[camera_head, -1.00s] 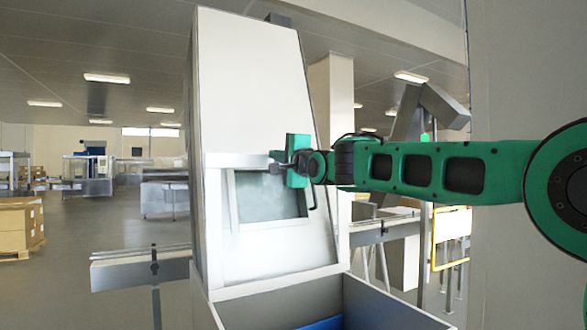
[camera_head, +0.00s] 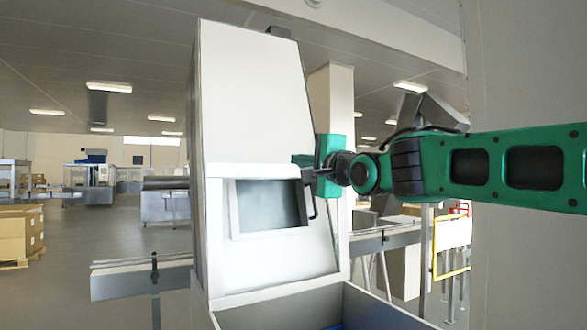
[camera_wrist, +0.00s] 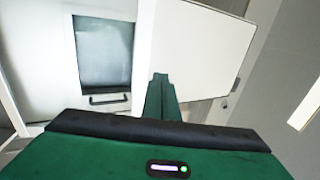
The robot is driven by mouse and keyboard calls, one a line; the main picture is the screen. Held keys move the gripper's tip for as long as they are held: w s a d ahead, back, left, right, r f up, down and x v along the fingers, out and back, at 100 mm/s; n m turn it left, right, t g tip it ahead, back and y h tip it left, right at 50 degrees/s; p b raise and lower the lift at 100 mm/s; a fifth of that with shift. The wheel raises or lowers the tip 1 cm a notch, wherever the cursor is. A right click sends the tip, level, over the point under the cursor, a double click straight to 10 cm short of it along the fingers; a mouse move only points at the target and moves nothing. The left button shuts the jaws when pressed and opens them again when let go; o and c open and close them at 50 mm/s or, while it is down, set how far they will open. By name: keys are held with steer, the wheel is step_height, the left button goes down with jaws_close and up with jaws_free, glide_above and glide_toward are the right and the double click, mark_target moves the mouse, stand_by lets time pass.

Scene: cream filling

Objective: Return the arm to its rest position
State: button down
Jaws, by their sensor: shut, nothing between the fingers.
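My arm reaches in from the right edge of the head view, green with black joints. My gripper (camera_head: 303,162) is at its left end, in front of the right side of the white machine (camera_head: 250,95). It is near the top right corner of the machine's window (camera_head: 268,205) and appears apart from it. In the wrist view the green fingers (camera_wrist: 160,95) lie together and hold nothing. The window also shows in the wrist view (camera_wrist: 104,50), up and left of the fingers, with a dark handle (camera_wrist: 108,99) below it.
A grey open bin (camera_head: 320,315) stands at the machine's foot. A conveyor (camera_head: 140,278) runs past on both sides. A plain wall (camera_head: 525,75) stands close on the right. Cardboard boxes (camera_head: 20,232) are far left, with open floor between.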

steer(key=d+f+n+g+h, duration=0.1)
steer(key=d+f+g+h, duration=0.35)
steer(key=d+f, duration=1.05)
steer(key=s+d+f+n+g+h, duration=0.1)
steer(key=s+d+f+h, duration=0.2)
steer(key=s+d+f, duration=0.35)
steer(key=s+d+f+g+h, duration=0.2)
steer(key=s+d+f+h, duration=0.1)
steer(key=d+f, duration=0.55)
steer(key=s+d+f+n+g, duration=0.1)
steer(key=s+d+f+g, duration=0.1)
steer(key=s+d+f, duration=0.45)
steer(key=s+d+f+n+g, duration=0.1)
steer(key=s+d+f+g, duration=0.25)
steer(key=s, duration=0.55)
steer(key=s+f+g, duration=0.2)
steer(key=s+f, duration=0.2)
steer(key=s, duration=0.5)
steer(key=s+d+f+n+g, duration=0.1)
steer(key=s+f, duration=0.3)
steer(key=s, duration=0.5)
steer(key=shift+s+f+n+g+y, duration=0.2)
steer(key=shift+s+n+g+y, duration=0.1)
steer(key=shift+g+y, duration=0.2)
